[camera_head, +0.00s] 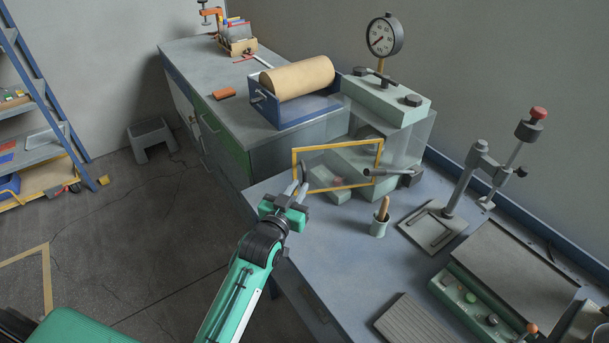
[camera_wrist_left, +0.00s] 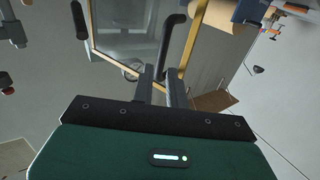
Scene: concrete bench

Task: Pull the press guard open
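The press (camera_head: 388,97) is pale green and stands at the back of the bench with a round dial gauge on top. Its guard (camera_head: 338,188) is a clear panel in a yellow frame at the press's front. A dark handle (camera_head: 305,173) is at the frame's left side; in the left wrist view the dark handle bar (camera_wrist_left: 170,43) lies in front of the yellow frame (camera_wrist_left: 190,42). My left gripper (camera_head: 297,190) is just short of the handle, fingers apart. In the wrist view the handle's near end appears between the fingertips (camera_wrist_left: 161,75); contact cannot be told. My right gripper is out of view.
A paper roll in a blue holder (camera_head: 297,82) sits behind. Open floor lies left of the bench.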

